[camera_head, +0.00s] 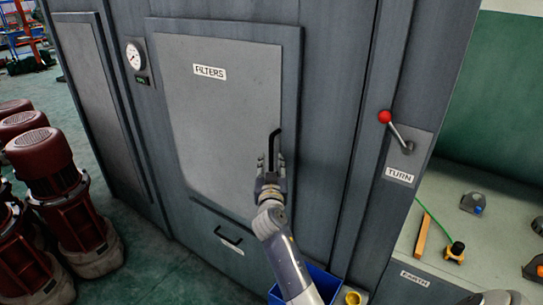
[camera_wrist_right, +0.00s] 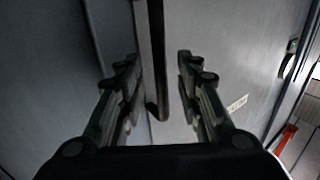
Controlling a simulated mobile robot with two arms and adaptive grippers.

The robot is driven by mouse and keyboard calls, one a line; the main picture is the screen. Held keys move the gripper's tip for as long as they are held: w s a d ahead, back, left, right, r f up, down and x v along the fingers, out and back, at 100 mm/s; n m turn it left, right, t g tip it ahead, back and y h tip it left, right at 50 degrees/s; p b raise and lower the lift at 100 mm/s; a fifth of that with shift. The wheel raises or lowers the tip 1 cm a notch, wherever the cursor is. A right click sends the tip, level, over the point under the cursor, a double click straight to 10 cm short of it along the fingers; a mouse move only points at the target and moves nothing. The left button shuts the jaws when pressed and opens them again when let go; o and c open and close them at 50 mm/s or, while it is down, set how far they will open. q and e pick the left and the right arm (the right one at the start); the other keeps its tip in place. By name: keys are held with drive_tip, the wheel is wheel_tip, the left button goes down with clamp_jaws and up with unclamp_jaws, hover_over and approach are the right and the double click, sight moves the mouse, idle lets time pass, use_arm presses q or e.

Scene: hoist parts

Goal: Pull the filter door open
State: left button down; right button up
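The filter door (camera_head: 225,110) is a light grey panel with a "FILTERS" label, set in a dark grey cabinet. It looks closed, flush in its frame. Its black vertical handle (camera_head: 276,140) is at the lower right of the door. My right gripper (camera_head: 271,164) is at the handle's lower part, in front of the door. In the right wrist view the handle (camera_wrist_right: 157,60) stands between the two open fingers (camera_wrist_right: 159,65), with a visible gap on both sides. The gripper hides part of the handle's lower end in the head view. My left gripper is not in view.
A drawer handle (camera_head: 229,238) is below the door. A lever with a red knob (camera_head: 385,117) and a "TURN" label is on the right. A blue bin (camera_head: 322,281) stands below. Dark red motors (camera_head: 45,160) stand at left. A bench (camera_head: 450,200) with small parts is at right.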

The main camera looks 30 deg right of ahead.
sight(271, 160)
drive_tip(key=shift+x, duration=1.85)
clamp_jaws()
